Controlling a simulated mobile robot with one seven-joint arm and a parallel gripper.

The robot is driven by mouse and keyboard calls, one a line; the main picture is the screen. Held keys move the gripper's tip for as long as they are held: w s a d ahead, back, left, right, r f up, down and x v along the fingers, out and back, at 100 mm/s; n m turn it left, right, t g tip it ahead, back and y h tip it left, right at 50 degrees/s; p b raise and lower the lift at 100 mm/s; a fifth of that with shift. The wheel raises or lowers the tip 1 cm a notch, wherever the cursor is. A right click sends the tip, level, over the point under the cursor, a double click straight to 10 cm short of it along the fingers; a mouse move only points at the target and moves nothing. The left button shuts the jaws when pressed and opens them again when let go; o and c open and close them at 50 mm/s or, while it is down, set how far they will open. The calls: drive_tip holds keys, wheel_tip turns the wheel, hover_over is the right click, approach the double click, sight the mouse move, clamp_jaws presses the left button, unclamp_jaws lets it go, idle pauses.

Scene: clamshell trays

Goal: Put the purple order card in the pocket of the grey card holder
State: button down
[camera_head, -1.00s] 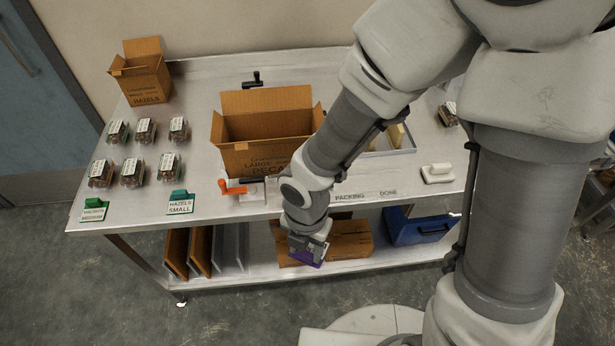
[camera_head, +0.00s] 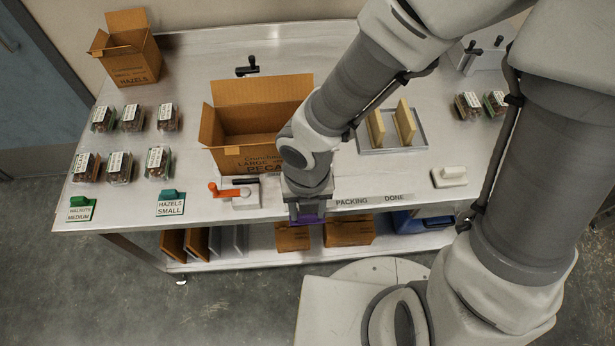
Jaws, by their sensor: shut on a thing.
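My gripper (camera_head: 306,212) points down at the table's front edge, left of the PACKING label. It is shut on the purple order card (camera_head: 310,219), which shows as a purple strip below the fingers, partly hidden by them. I cannot make out a grey card holder with certainty. My arm and gripper cover part of the table's front edge, and whether the card touches anything there cannot be told.
Green-topped signs (camera_head: 171,204) and several clamshells (camera_head: 158,162) are at left. A tray (camera_head: 420,142) and a whitish block (camera_head: 449,177) are at right.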

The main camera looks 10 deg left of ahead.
drive_tip(key=w+f, duration=0.2)
drive_tip(key=w, duration=0.1)
drive_tip(key=w+a+f+b, duration=0.1)
drive_tip(key=w+f, duration=0.1)
drive_tip(key=w, duration=0.2)
drive_tip(key=w+f+b, duration=0.1)
drive_tip(key=w+f, duration=0.1)
drive_tip(key=w, duration=0.2)
drive_tip(key=shift+a+f, duration=0.35)
drive_tip(key=shift+f, duration=0.05)
drive_tip(key=shift+w+f+b, duration=0.1)
drive_tip(key=shift+f+b, duration=0.2)
drive_tip(key=shift+f, duration=1.7)
drive_tip(key=shift+f, duration=0.1)
drive_tip(key=shift+f, duration=0.15)
drive_tip(key=shift+c, duration=1.8)
unclamp_jaws()
wheel_tip(320, 180, up, 12)
drive_tip(key=p, duration=0.2)
drive_tip(key=shift+r+p, duration=0.25)
drive_tip(key=shift+p, duration=0.15)
